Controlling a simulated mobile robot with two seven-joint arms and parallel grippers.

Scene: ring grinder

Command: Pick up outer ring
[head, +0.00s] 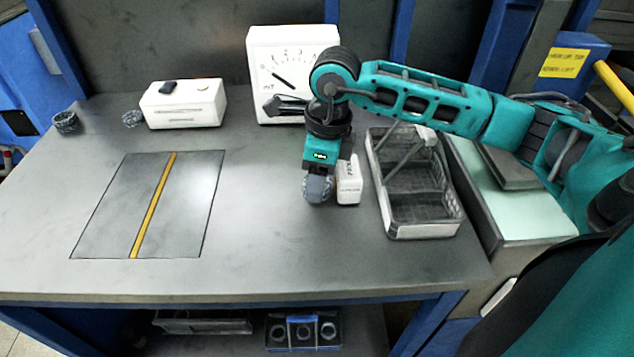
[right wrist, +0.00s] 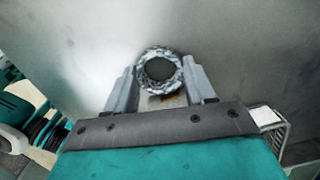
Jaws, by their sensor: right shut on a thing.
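My right gripper (head: 318,180) points down over the middle right of the table. It is shut on a grey, rough-surfaced ring (head: 319,191), which shows low between the fingers. In the right wrist view the ring (right wrist: 160,51) sits between the two finger tips, its round hole facing the camera. I cannot tell whether the ring touches the table. Two more round parts are at the table's back left: a dark ring (head: 65,122) and a smaller grey one (head: 131,118). My left gripper is not in view.
A small white block (head: 349,187) stands right beside the gripper. A wire basket (head: 420,229) is to its right. A white dial gauge (head: 293,50) and a white box (head: 185,105) stand at the back. A marked panel (head: 190,205) with a yellow stripe lies clear at left.

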